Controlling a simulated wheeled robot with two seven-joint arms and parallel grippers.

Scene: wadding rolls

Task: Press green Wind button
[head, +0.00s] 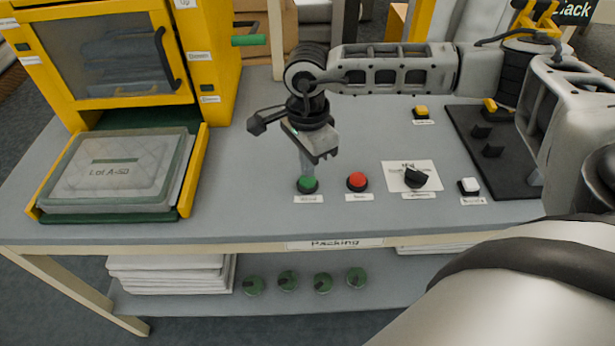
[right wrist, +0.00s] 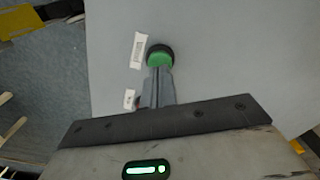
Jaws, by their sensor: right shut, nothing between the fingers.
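The green button (head: 308,183) sits in a black ring on the grey table, with a small white label in front of it. My right gripper (head: 307,174) points down at the button, fingers together and empty, its tips at or just above the green cap. In the right wrist view the green button (right wrist: 160,57) shows just beyond the closed fingertips (right wrist: 159,70); I cannot tell whether they touch it. The label's text is too small to read surely. My left gripper is not in view.
A red button (head: 357,181) is close on the right, then a black knob (head: 415,178) and a white button (head: 468,186). A yellow button (head: 421,112) is farther back. A tray with a packed bag (head: 117,165) and a yellow machine (head: 222,70) stand left. Table between is clear.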

